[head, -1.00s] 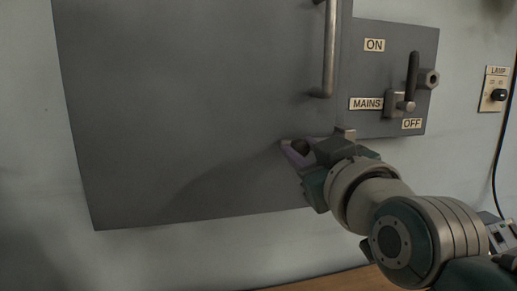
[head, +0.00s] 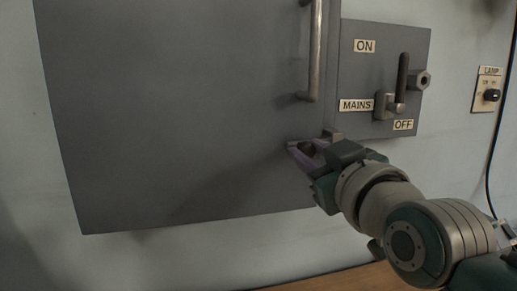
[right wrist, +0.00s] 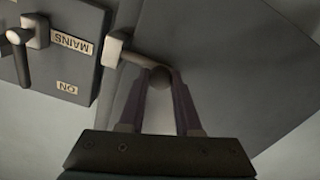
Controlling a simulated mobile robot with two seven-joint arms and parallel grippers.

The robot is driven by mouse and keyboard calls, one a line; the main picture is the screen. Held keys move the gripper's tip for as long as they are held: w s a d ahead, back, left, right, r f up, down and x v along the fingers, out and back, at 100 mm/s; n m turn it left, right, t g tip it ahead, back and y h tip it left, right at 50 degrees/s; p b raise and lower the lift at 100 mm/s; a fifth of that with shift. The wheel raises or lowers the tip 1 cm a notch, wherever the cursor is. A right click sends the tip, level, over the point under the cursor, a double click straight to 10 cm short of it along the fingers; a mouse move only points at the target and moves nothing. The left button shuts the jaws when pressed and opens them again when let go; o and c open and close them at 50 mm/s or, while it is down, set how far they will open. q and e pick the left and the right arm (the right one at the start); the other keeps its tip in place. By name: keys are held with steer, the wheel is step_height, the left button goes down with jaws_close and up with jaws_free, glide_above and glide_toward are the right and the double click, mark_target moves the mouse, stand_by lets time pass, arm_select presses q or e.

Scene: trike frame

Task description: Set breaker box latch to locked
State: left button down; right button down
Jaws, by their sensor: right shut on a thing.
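The breaker box is the big grey box (head: 170,120) on the wall. Its latch (head: 331,135) sits at the lower right edge of the grey door. In the right wrist view the latch (right wrist: 113,50) is a pale block with a short arm ending in a dark round knob (right wrist: 158,76). My right gripper (head: 304,153) is at the latch, its purple fingers shut around the knob. The right wrist view shows the fingers (right wrist: 158,88) on either side of the knob. The gripper hides part of the latch in the head view. My left gripper is not in view.
A vertical bar handle (head: 316,55) stands out from the door above the latch. A mains switch lever (head: 402,76) with ON and OFF labels is close on the right. A lamp switch (head: 490,95) is farther right. A wooden surface (head: 345,280) lies below.

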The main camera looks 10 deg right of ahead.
steer(key=c, duration=0.7)
jaws_free()
steer(key=shift+d, duration=0.25)
steer(key=shift+o, duration=0.5)
steer(key=shift+a, duration=0.1)
steer(key=s, duration=1)
steer(key=shift+d+b, duration=0.2)
steer(key=shift+b, duration=0.25)
